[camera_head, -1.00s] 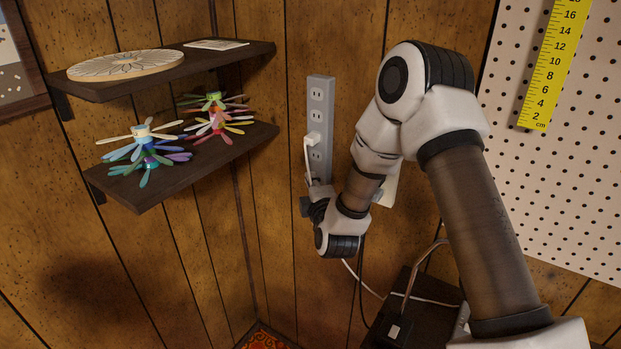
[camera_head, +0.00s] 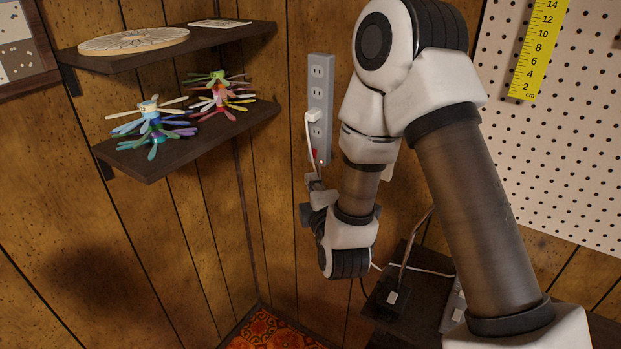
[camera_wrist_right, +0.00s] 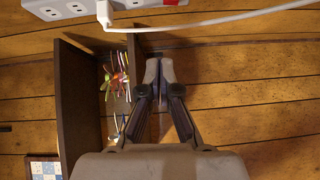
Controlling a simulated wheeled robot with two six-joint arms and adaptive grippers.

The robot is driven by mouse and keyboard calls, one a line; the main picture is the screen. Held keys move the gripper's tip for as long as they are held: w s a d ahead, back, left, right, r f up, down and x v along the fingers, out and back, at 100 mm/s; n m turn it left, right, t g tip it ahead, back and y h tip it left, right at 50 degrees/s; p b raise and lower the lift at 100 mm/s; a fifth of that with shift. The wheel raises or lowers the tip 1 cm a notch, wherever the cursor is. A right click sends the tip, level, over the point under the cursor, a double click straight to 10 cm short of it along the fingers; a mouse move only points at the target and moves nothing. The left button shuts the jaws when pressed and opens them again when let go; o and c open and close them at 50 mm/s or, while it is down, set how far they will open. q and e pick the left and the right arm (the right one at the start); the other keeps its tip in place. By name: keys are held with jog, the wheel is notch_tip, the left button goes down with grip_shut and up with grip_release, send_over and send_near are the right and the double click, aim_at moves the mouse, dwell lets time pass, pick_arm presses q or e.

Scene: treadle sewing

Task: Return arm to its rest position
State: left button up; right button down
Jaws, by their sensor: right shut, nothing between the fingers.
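My right arm (camera_head: 455,200) reaches in from the lower right in the head view, bent at the elbow. Its gripper (camera_head: 314,182) is just below the lower end of a grey power strip (camera_head: 319,75) on the wall. In the right wrist view the gripper (camera_wrist_right: 159,68) is shut and empty, its fingertips together. The power strip (camera_wrist_right: 70,8) shows at the top there, apart from the fingers. A white plug (camera_head: 312,117) sits in the strip, and a red switch (camera_head: 314,154) shows near its lower end. My left gripper is not in view.
Two dark wall shelves (camera_head: 150,172) stand to the left, the lower one holding colourful spoked spools (camera_head: 150,122). A white pegboard (camera_head: 550,130) with a yellow ruler (camera_head: 538,50) is at right. A black box (camera_head: 385,302) with cables is below the arm.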

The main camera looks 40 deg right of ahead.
jog(key=shift+w+d+f, duration=0.1)
jog(key=shift+d+f, duration=0.05)
jog(key=shift+d, duration=0.05)
jog(key=s+a+f+m+g+y, duration=0.2)
jog(key=s+a+f+m+g, duration=0.1)
jog(key=f, duration=0.7)
jog(key=s+a+f+m+g+y, duration=0.2)
jog(key=s+f+g, duration=0.1)
jog(key=f, duration=0.7)
jog(key=s+a+f+m+g+y, duration=0.1)
jog(key=s+a+f+m+g, duration=0.1)
jog(key=s+f, duration=0.3)
jog(key=s+a+f+m+g, duration=0.1)
jog(key=s+f+m+g, duration=0.2)
jog(key=s, duration=0.7)
jog(key=s+a+f+m+g+y, duration=0.1)
jog(key=s+a+f+m+g, duration=0.1)
jog(key=s+f+g, duration=0.3)
notch_tip(320, 180, down, 3)
jog(key=s+m, duration=0.1)
jog(key=s, duration=0.1)
jog(key=shift+s+a+m+y, duration=0.3)
jog(key=shift+s, duration=0.1)
